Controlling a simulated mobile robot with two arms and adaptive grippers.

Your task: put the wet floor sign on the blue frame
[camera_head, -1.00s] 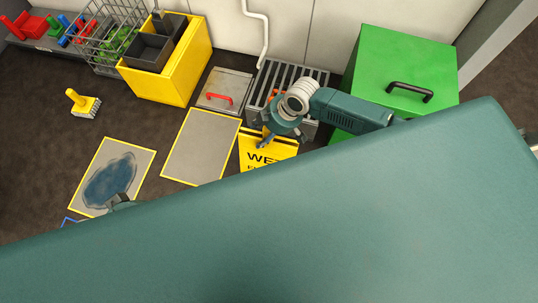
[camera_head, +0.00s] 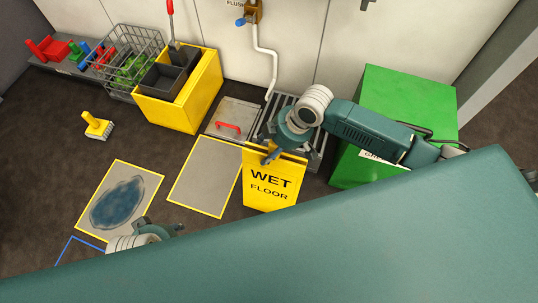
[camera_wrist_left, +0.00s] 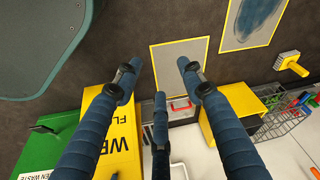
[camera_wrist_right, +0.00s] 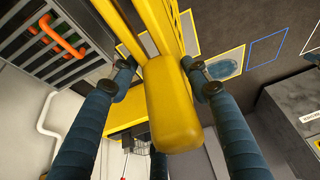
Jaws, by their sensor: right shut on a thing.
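The yellow wet floor sign (camera_head: 275,181) is upright in front of the drain grate in the head view. My right gripper (camera_head: 273,150) is shut on its top edge; in the right wrist view the fingers sit on both sides of the sign's yellow top (camera_wrist_right: 175,100). The blue frame (camera_head: 80,252) is an outline on the floor at the lower left, partly hidden by my own body; it also shows whole in the right wrist view (camera_wrist_right: 266,49). My left gripper (camera_head: 150,226) is near the blue frame; in the left wrist view its fingers (camera_wrist_left: 157,75) are spread and empty.
A grey yellow-edged mat with a blue puddle (camera_head: 120,202) and a plain one (camera_head: 205,176) lie between sign and frame. A yellow brush (camera_head: 97,125), yellow bucket cart (camera_head: 180,95) and wire basket (camera_head: 128,60) stand at the back left. A green bin (camera_head: 400,90) is right.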

